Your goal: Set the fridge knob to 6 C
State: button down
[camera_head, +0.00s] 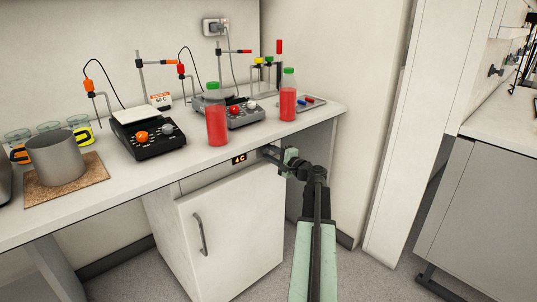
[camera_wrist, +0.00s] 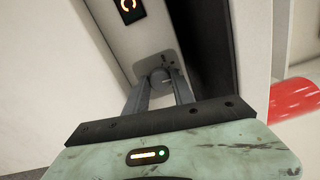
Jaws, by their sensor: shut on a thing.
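The small white fridge (camera_head: 235,232) stands under the bench. Its dark display (camera_head: 239,159) reads 4 C in orange. In the head view my gripper (camera_head: 268,151) reaches the strip above the fridge door, right of the display, and its tips hide the knob there. In the wrist view the grey round knob (camera_wrist: 160,77) sits between the two fingertips of my gripper (camera_wrist: 160,90), which is shut on it. The display also shows at the top of the wrist view (camera_wrist: 128,8), only partly in frame.
The bench (camera_head: 105,181) runs just above my gripper. Two red juice bottles with green caps, one at the front (camera_head: 216,124) and one further right (camera_head: 288,103), stand near its edge. Floor right of the fridge is clear.

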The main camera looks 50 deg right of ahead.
jog(key=shift+w+d+n, duration=0.1)
jog(key=shift+n, duration=0.3)
jog(key=c, duration=1.1)
grip_release()
jog(key=shift+o, duration=0.2)
jog(key=shift+s, duration=0.2)
jog(key=s, duration=0.7)
jog(key=shift+s+a, duration=0.2)
jog(key=shift+a, duration=0.15)
